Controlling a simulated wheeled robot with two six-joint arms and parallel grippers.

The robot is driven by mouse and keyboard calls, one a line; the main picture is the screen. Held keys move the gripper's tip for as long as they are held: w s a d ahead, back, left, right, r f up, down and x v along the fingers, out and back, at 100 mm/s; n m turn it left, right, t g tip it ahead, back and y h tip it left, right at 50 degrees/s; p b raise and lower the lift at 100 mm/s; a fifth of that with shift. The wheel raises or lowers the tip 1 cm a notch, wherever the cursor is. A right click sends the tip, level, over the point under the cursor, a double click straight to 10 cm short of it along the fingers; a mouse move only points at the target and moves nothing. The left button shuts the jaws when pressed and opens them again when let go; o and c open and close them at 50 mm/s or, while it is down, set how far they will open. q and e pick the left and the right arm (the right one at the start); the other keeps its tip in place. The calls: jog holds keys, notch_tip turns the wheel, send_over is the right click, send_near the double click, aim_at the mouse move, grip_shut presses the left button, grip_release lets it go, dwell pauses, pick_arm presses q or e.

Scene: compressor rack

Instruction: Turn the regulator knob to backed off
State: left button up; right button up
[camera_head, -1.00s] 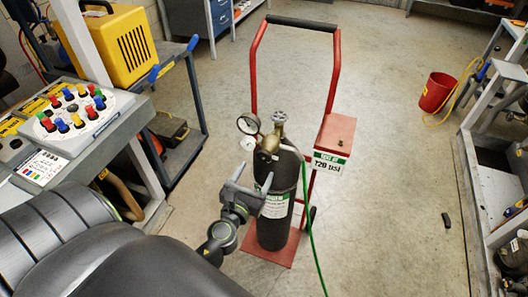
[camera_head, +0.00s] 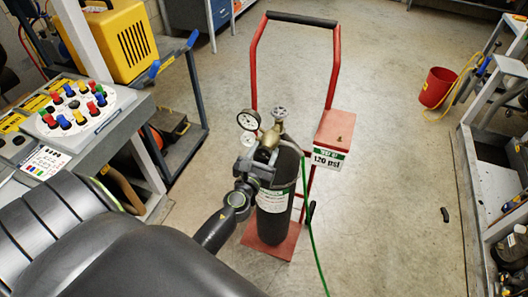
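A dark gas cylinder (camera_head: 277,200) stands upright on a red hand cart (camera_head: 335,75). A brass regulator (camera_head: 268,139) with a round white gauge (camera_head: 248,121) and a second, partly covered gauge sits at its top, beside the cylinder valve (camera_head: 279,114). My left gripper (camera_head: 261,160) is up at the front of the regulator, with its jaws against or around the area where the knob would be. The regulator knob is hidden behind the gripper, and I cannot tell how tightly the fingers close. My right gripper is not in view.
A green hose (camera_head: 311,238) runs from the regulator down to the floor. A red box (camera_head: 336,128) with a "120 psi" card is on the cart's right side. A panel with coloured knobs (camera_head: 72,108) is at left. The floor right of the cart is mostly clear.

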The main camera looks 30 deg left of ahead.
pick_arm(q)
jog(key=c, duration=0.6)
jog(key=shift+o, duration=0.2)
jog(key=n+b, duration=0.2)
jog(key=n, duration=0.4)
jog(key=shift+f, duration=0.1)
jog(key=n+b, duration=0.2)
jog(key=n, duration=0.5)
jog(key=n+b, duration=0.2)
jog(key=n, duration=0.4)
jog(key=shift+a+f, duration=0.1)
jog(key=n+b, duration=0.2)
jog(key=n, duration=0.1)
jog(key=shift+n, duration=0.3)
jog(key=shift+n+b, duration=0.6)
jog(key=shift+n, duration=0.9)
